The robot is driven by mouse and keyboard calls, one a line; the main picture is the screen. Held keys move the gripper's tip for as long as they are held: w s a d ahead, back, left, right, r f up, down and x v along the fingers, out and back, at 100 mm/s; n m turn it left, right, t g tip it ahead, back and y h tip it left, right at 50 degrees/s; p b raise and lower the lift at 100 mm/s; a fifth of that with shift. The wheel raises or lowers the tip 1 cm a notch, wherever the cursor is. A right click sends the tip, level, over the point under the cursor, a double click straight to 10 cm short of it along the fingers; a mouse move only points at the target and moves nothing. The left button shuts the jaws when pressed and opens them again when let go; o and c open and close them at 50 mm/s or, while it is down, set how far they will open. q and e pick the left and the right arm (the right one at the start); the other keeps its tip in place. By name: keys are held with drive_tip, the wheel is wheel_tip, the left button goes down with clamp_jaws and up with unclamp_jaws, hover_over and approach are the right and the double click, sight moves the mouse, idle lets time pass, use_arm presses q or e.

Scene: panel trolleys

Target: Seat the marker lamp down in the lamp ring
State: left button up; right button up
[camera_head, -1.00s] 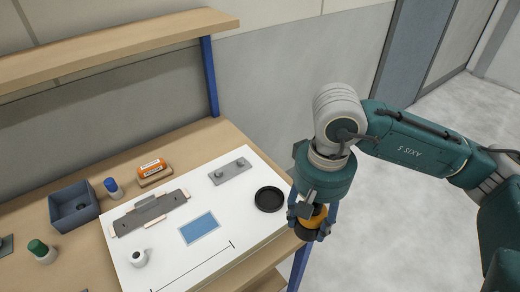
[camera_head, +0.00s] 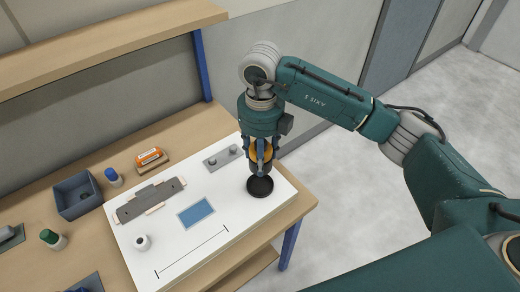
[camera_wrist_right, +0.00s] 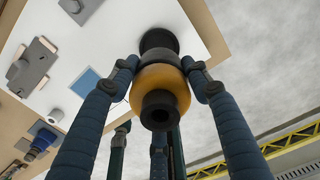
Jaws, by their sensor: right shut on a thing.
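The marker lamp, orange with dark ends, is held upright in my right gripper (camera_head: 261,160). In the wrist view the lamp (camera_wrist_right: 160,90) sits between the blue fingers, its orange body gripped from both sides. The lamp ring (camera_head: 260,189) is a round black dish on the right side of the white board. The lamp is over the ring's far part; I cannot tell whether its lower end touches it. In the wrist view the ring (camera_wrist_right: 158,39) shows partly behind the lamp. My left gripper is not in view.
The white board (camera_head: 240,217) also bears a grey plate with knobs (camera_head: 222,158), a blue rectangle (camera_head: 196,212), a grey bracket (camera_head: 150,200) and a small white cup (camera_head: 142,242). A blue-grey bin (camera_head: 77,196) stands left. A shelf (camera_head: 110,45) runs above the back.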

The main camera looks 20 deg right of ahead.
drive_tip(key=shift+w+m, duration=0.1)
drive_tip(key=shift+m, duration=0.5)
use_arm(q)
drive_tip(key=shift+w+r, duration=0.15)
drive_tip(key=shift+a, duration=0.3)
use_arm(e)
drive_tip(key=shift+b, duration=0.3)
use_arm(q)
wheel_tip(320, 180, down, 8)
drive_tip(key=b, duration=0.6)
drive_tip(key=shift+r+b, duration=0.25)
drive_tip(key=shift+b, duration=0.15)
use_arm(e)
wheel_tip(320, 180, down, 8)
drive_tip(key=shift+r, duration=0.1)
use_arm(q)
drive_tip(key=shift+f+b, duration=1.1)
drive_tip(key=shift+b, duration=0.05)
use_arm(e)
drive_tip(key=shift+f, duration=1.2)
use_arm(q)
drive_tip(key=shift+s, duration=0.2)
use_arm(e)
drive_tip(key=o, duration=1.7)
drive_tip(key=shift+r, duration=0.1)
drive_tip(key=shift+c, duration=0.2)
